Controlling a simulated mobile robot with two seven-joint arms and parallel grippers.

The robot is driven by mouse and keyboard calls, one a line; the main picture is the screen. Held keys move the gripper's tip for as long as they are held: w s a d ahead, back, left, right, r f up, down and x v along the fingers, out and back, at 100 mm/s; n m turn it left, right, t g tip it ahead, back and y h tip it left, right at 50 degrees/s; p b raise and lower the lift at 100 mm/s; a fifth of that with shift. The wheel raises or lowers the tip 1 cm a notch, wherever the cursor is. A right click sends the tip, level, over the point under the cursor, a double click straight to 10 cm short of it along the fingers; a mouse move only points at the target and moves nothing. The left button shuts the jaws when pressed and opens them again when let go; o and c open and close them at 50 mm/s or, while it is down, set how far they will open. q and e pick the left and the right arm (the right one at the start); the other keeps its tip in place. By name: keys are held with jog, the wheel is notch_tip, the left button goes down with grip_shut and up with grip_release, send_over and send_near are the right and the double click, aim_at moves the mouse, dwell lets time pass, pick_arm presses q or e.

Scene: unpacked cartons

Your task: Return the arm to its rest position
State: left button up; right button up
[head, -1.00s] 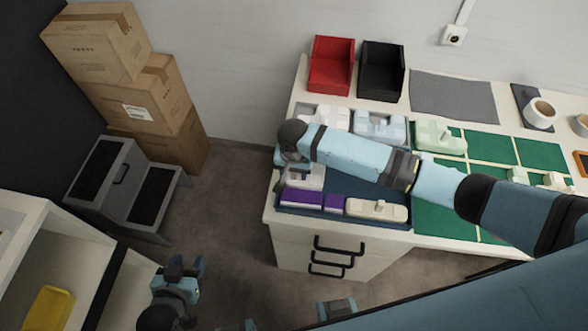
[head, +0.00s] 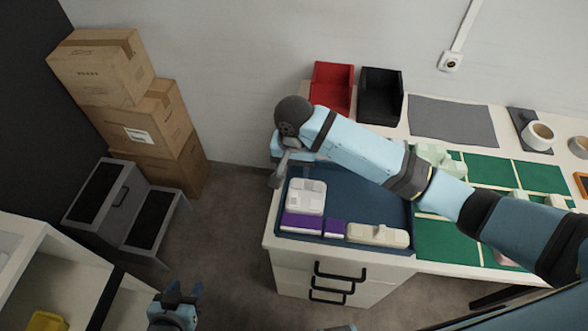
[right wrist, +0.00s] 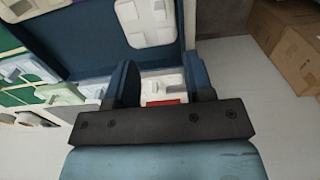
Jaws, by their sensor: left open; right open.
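My right arm (head: 365,155) reaches in from the right across the table. Its gripper (head: 281,166) hangs beside the left edge of the blue tray (head: 350,195), above it. In the right wrist view the right gripper (right wrist: 162,85) has its two fingers well apart, with nothing held between them; pale parts show beyond. My left gripper (head: 182,296) is low at the left of the head view, over the floor, open, and partly cut off by the bottom edge.
The tray holds white parts (head: 305,197) and purple blocks (head: 301,223). A red bin (head: 331,87) and a black bin (head: 380,96) stand at the back. Green mats (head: 450,240) lie right. Cartons (head: 150,118) and a grey step stool (head: 125,210) stand left.

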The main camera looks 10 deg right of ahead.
jog(key=s+a+f+n+t+y, duration=0.1)
jog(key=s+f, duration=0.1)
jog(key=f, duration=0.1)
jog(key=s+f+n+t+y, duration=0.1)
jog(key=s+f+t+y, duration=0.1)
jog(key=s+a+f+n+t+y+p, duration=0.1)
jog(key=s+f+y, duration=0.1)
jog(key=s+f, duration=0.1)
jog(key=shift+a+f+t, duration=0.3)
jog(key=shift+a, duration=0.05)
jog(key=s+d+f+n+t+h+p, duration=0.1)
jog(key=s+d+f+n+t, duration=0.2)
jog(key=s+d, duration=0.9)
jog(key=n+t, duration=0.1)
jog(key=t, duration=0.2)
jog(key=shift+n+h, duration=0.3)
jog(key=shift+h, duration=0.1)
jog(key=shift+s, duration=0.1)
